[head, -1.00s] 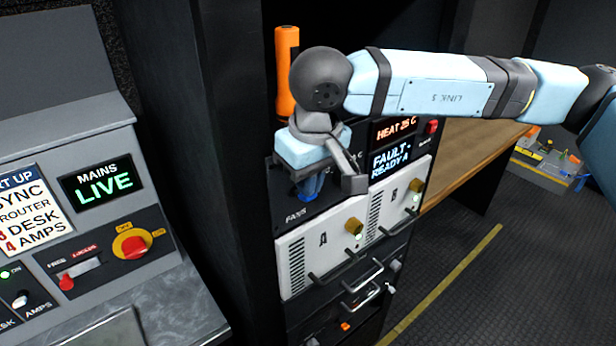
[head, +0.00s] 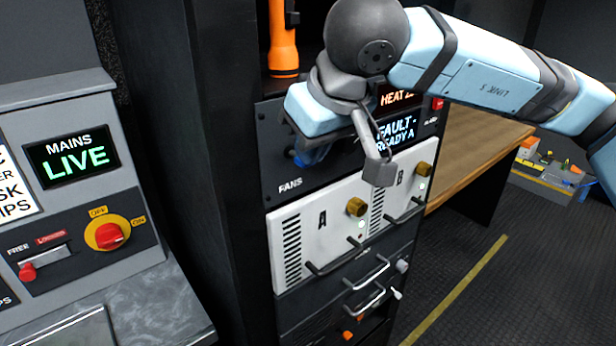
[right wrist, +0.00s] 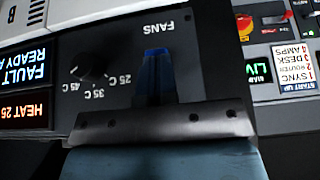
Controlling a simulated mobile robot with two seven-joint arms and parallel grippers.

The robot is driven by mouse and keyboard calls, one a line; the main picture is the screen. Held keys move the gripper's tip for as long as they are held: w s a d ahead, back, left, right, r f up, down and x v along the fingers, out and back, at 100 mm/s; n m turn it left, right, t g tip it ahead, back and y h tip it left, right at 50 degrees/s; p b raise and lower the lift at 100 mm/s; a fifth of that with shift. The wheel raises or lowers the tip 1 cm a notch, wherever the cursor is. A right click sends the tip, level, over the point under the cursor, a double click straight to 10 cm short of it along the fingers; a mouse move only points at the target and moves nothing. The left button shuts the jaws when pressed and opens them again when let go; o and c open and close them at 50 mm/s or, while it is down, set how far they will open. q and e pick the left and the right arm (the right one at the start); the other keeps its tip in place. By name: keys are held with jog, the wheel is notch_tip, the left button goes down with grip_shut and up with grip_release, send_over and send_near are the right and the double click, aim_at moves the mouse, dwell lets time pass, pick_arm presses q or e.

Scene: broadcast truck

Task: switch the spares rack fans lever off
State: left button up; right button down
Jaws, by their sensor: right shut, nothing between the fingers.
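The black fans panel (head: 335,180), labelled FANS, is in the rack at the middle of the head view. It also shows, upside down, in the right wrist view (right wrist: 205,60). My right gripper (head: 315,157) is at this panel, just above the FANS label. In the right wrist view its blue fingers (right wrist: 155,54) are together and empty, in front of the panel below the inverted label. I cannot make out the fans lever; the fingers and wrist cover part of the panel. Whether the fingertips touch anything is unclear. My left gripper is not in view.
A dark temperature dial (right wrist: 95,74) sits beside the fingers. White units A and B (head: 335,225) with brass knobs and protruding handles are below. An orange torch (head: 283,40) stands above. The mains console (head: 75,160) is left, a wooden bench (head: 475,150) right.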

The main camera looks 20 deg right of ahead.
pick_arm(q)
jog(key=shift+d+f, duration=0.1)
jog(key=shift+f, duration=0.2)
pick_arm(e)
jog(key=shift+t, duration=0.3)
jog(key=shift+s, duration=0.1)
pick_arm(q)
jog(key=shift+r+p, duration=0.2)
jog(key=shift+p, duration=0.15)
pick_arm(e)
jog(key=shift+r, duration=0.75)
